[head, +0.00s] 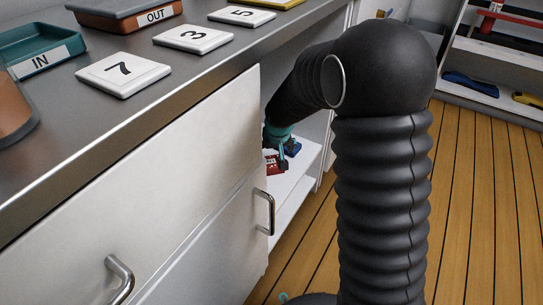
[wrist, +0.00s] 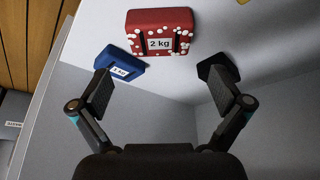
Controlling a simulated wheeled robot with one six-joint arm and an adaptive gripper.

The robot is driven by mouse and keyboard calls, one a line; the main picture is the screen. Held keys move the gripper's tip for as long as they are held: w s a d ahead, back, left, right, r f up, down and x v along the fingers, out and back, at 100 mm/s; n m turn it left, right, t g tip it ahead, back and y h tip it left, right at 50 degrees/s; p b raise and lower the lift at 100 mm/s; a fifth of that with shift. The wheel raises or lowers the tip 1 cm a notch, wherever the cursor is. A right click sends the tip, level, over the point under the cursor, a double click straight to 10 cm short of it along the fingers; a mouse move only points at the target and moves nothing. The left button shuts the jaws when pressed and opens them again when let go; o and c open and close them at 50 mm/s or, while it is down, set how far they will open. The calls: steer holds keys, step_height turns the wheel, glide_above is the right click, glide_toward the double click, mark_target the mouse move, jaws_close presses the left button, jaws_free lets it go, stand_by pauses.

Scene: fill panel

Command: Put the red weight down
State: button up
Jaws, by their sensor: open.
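The red weight (wrist: 158,20), marked 2 kg and speckled with white dots, is at the upper middle of the wrist view. It appears to rest on the white shelf (wrist: 250,25) inside the cabinet. My gripper (wrist: 166,88) is open, its fingers spread wide, with nothing between them. The red weight lies beyond the fingertips, apart from them. In the head view the red weight (head: 272,165) shows partly, just below my gripper (head: 277,138), which the arm and cabinet partly hide.
A blue weight (wrist: 118,72), marked 1 kg, stands by my left finger. A dark block (wrist: 218,66) is by the right finger. In the head view, cabinet fronts (head: 190,170) with handles stand left of my arm. Wooden floor (head: 480,200) is clear at right.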

steer(key=s+d+r+m, duration=0.1)
steer(key=s+d+r, duration=0.3)
steer(key=s+r, duration=0.4)
steer(key=s+d+r, duration=0.4)
steer(key=s+r, duration=0.4)
steer(key=r, duration=0.1)
steer(key=s+d+r, duration=0.1)
steer(key=s+d, duration=0.1)
steer(key=s, duration=0.6)
steer(key=s+d+r+m+t+h, duration=0.1)
steer(key=s+d, duration=0.1)
steer(key=s, duration=0.7)
steer(key=shift+d+r, duration=0.15)
steer(key=shift+d, duration=0.2)
